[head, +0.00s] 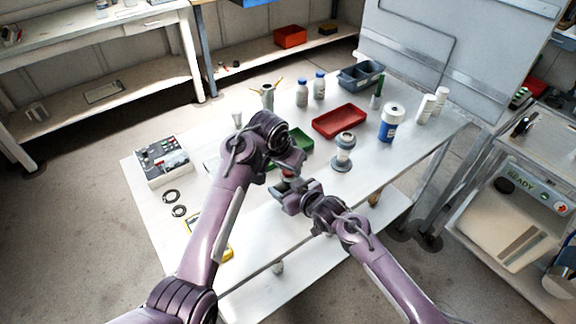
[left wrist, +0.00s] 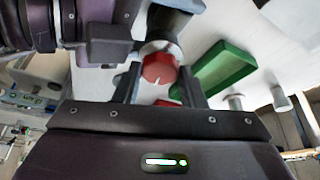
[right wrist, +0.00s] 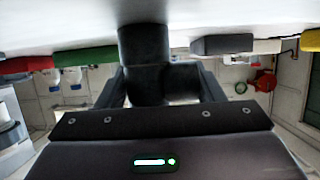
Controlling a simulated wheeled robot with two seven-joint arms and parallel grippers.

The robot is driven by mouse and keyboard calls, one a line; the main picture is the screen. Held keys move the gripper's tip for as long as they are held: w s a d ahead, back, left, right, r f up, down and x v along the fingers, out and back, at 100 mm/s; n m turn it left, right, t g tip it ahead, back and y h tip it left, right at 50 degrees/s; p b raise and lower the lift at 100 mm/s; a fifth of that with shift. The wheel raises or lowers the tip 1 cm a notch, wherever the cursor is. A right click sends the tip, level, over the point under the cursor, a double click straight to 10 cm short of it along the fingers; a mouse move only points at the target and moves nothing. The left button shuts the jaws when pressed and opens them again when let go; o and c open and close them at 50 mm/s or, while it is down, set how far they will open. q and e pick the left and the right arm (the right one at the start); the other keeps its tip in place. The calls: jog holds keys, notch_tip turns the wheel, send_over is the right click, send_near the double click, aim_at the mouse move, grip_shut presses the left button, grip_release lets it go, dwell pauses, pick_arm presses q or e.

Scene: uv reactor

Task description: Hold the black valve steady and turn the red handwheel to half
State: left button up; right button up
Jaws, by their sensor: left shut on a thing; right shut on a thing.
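The red handwheel (left wrist: 160,68) sits between the fingers of my left gripper (left wrist: 158,82) in the left wrist view, with a pale mark on its face. My left gripper is shut on it. The black valve (right wrist: 145,62) is a dark upright body between the fingers of my right gripper (right wrist: 158,88) in the right wrist view, and that gripper is shut on it. In the head view both grippers meet near the table's middle; my right gripper (head: 294,200) hides most of the valve, and only a little red shows above it.
A green tray (left wrist: 225,66) lies close to the handwheel. A red tray (head: 340,121), a grey-topped cylinder (head: 344,150), a blue-and-white container (head: 391,125) and bottles stand behind. The front right tabletop is mostly clear.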

pick_arm(q)
jog(key=o, duration=0.9)
jog(key=shift+c, duration=0.2)
jog(key=shift+o, duration=0.7)
jog(key=shift+s+d, duration=0.1)
jog(key=shift+d, duration=0.05)
